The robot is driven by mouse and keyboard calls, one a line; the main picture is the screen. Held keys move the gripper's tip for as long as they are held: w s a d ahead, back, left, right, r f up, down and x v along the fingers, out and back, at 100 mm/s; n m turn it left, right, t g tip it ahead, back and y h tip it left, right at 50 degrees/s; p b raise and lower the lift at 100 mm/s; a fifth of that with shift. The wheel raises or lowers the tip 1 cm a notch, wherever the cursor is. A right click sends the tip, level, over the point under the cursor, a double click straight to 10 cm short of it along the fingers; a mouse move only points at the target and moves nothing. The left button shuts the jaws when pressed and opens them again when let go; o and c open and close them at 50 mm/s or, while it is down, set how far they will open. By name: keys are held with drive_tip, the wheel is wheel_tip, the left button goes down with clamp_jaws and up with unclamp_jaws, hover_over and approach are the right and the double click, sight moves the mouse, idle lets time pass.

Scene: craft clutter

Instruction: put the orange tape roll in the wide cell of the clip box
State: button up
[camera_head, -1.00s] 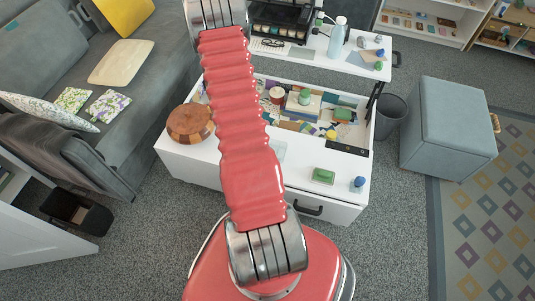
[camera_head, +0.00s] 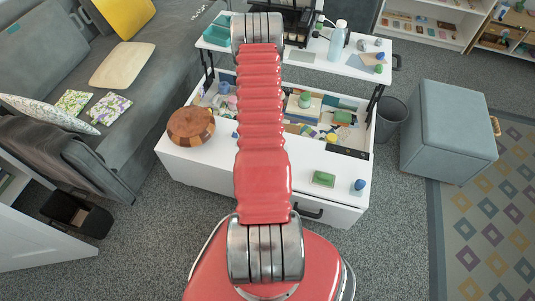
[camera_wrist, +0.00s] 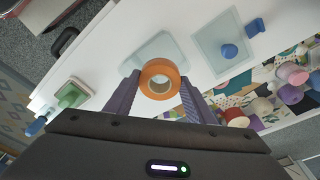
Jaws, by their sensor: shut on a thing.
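The orange tape roll (camera_wrist: 160,79) is between the two fingers of my gripper (camera_wrist: 160,86) in the wrist view. The fingers are shut on its sides, and its open ring faces the wrist camera. The white surface shows behind it. In the head view my arm hides the gripper and the roll. A teal open box (camera_head: 216,36) stands at the left end of the raised white tabletop in the head view. It may be the clip box; its cells are too small to tell apart there.
A wooden bowl (camera_head: 191,126), a green block (camera_head: 323,179) and a small blue thing (camera_head: 358,186) stand on the white table. Its open compartment holds much craft clutter. Two pale translucent squares (camera_wrist: 208,42) lie near the roll in the wrist view. A bottle (camera_head: 337,40) stands on the raised top.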

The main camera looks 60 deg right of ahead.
drive_tip(key=shift+f, duration=2.15)
drive_tip(key=shift+f, duration=2.1)
drive_tip(key=o, duration=0.8)
drive_tip(key=shift+f, duration=0.1)
drive_tip(key=shift+o, duration=0.2)
drive_tip(key=shift+w+a+r, duration=0.15)
drive_tip(key=shift+a+r, duration=0.1)
drive_tip(key=shift+r, duration=1.75)
drive_tip(key=shift+w+a+r, duration=0.2)
drive_tip(key=shift+a+r, duration=0.05)
drive_tip(key=shift+r, duration=1.8)
drive_tip(key=shift+w+a+r, duration=0.15)
drive_tip(key=shift+a+r, duration=0.1)
drive_tip(key=shift+r, duration=1.75)
